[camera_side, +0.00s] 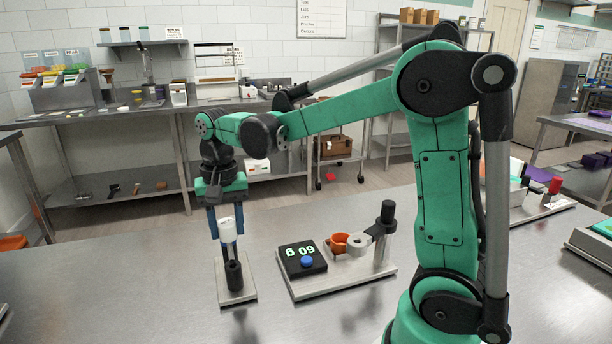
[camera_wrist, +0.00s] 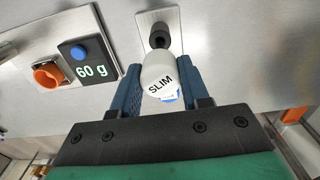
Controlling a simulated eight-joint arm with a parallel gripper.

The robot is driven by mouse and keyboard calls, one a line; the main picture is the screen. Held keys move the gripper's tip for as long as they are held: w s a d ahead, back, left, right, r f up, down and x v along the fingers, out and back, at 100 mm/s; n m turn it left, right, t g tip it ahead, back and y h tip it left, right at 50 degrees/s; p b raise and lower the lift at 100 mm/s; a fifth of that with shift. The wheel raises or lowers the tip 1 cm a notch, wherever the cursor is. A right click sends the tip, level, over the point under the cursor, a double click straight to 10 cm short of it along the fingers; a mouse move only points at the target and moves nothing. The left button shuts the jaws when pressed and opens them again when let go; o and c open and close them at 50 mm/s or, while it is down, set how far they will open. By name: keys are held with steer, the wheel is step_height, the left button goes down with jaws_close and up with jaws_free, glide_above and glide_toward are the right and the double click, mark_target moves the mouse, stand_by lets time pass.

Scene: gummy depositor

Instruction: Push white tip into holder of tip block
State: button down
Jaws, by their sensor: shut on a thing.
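The white tip (camera_side: 228,231), marked SLIM, is between the two blue fingers of my gripper (camera_side: 226,224). The white tip (camera_wrist: 158,72) and my gripper (camera_wrist: 157,76) also show in the wrist view. The gripper is shut on the tip and holds it roughly upright. The tip block is a small metal plate (camera_side: 236,294) with a black holder (camera_side: 234,276) standing on it. The tip is right above the holder, and a narrow dark part (camera_side: 231,251) spans between them. I cannot tell how deep it sits in the holder. In the wrist view, the tip partly hides the holder (camera_wrist: 157,37).
To the right stands a plate with a black scale display (camera_side: 303,257) reading 60 g, a blue button (camera_side: 307,262), an orange cup (camera_side: 339,243) and a grey ring on a black post (camera_side: 386,216). The table left of the tip block is clear.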

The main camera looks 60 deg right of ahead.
mark_target(232, 262)
steer(key=shift+f, duration=0.1)
steer(key=shift+f, duration=2.6)
steer(key=shift+c, duration=1.7)
jaws_free()
steer(key=shift+r, duration=2.85)
